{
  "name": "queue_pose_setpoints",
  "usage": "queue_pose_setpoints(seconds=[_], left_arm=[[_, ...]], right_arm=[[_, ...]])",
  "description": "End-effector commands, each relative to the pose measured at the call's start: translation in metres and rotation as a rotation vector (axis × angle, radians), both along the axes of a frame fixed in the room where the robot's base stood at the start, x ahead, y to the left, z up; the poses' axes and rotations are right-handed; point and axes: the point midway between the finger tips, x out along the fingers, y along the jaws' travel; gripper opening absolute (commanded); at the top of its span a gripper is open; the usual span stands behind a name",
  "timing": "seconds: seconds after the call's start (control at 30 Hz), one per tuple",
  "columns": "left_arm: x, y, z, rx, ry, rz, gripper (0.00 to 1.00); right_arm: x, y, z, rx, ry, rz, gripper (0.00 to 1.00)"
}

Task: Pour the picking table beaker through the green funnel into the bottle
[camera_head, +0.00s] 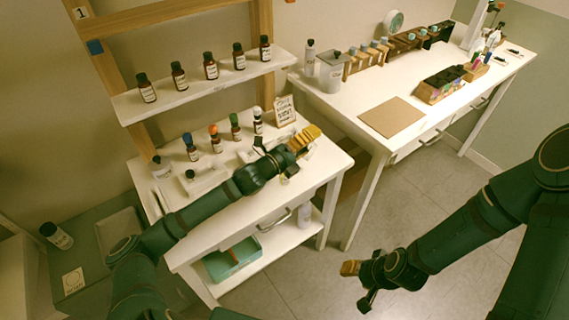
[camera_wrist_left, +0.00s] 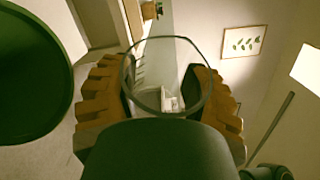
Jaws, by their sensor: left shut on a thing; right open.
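My left gripper (camera_head: 305,138) is over the right end of the near white table, its orange fingers shut on the clear beaker. In the left wrist view the beaker's round rim (camera_wrist_left: 167,38) shows between the two fingers; its contents cannot be made out. A brown bottle with a green top (camera_head: 235,130) stands on the near table, left of the gripper; the top looks like the green funnel, but it is small. A dark green disc (camera_wrist_left: 28,75) fills the left of the wrist view; I cannot tell what it is. My right gripper (camera_head: 358,285) is open and empty above the floor.
Bottles with blue (camera_head: 192,149), orange (camera_head: 215,141) and white (camera_head: 258,123) tops stand beside the green-topped one. A shelf (camera_head: 195,98) with several brown bottles is above. A small sign (camera_head: 285,110) stands behind the gripper. Another white table (camera_head: 345,112) is at the back right.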

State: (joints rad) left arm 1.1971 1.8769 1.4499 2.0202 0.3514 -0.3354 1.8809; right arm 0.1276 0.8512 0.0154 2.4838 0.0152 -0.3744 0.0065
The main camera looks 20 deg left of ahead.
Motion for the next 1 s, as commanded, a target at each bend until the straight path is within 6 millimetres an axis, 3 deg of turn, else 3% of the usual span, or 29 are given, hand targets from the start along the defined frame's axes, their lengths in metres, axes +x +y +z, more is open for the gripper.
queue_pose_setpoints(seconds=[0.5, 1.0], left_arm=[[-0.002, -0.009, 0.002, 0.318, -0.061, -0.001, 0.15], [-0.002, -0.012, -0.003, 0.401, -0.078, -0.001, 0.15]], right_arm=[[0.002, -0.002, 0.051, 0.006, -0.008, -0.003, 0.47], [0.001, -0.002, 0.058, 0.008, -0.007, -0.002, 0.47]])
